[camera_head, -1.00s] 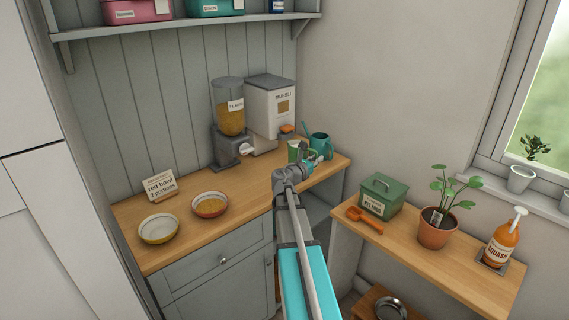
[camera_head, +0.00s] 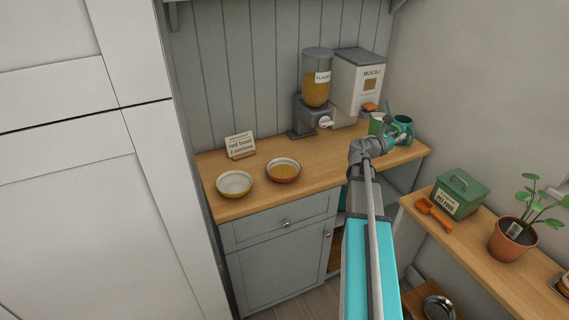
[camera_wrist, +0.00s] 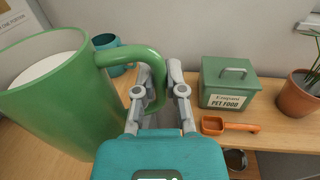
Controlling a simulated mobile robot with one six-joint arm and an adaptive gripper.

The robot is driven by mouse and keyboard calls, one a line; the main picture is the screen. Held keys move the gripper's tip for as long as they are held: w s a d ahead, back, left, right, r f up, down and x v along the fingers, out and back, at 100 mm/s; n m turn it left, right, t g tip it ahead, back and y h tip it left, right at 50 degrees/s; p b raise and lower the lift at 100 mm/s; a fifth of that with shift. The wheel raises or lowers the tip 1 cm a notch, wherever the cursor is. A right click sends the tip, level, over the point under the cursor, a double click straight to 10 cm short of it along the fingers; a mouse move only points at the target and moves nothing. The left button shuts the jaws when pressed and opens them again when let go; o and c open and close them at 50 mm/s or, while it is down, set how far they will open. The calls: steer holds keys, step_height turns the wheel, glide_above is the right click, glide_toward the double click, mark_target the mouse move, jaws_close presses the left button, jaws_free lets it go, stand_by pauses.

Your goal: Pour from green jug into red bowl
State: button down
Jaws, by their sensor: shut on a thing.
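The green jug (camera_head: 376,124) is at the right end of the worktop, partly hidden by my arm. In the wrist view it looms large at left (camera_wrist: 62,105), upright, with a white surface inside its rim; I cannot tell if that is liquid or lining. My gripper (camera_wrist: 158,74) is shut on the jug's handle; it also shows in the head view (camera_head: 388,139). I cannot tell whether the jug touches the worktop. The red bowl (camera_head: 283,179) stands on the worktop to the left, with yellow-brown food in it.
A flakes dispenser (camera_head: 316,85) and muesli dispenser (camera_head: 358,83) stand at the back. A teal pitcher (camera_head: 404,129) is close beside the jug. Worktop between bowls and jug looks clear.

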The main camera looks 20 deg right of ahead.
step_height(320, 180, up, 17)
steer(key=p, duration=1.6)
steer(key=shift+s, duration=0.1)
stand_by(0.5)
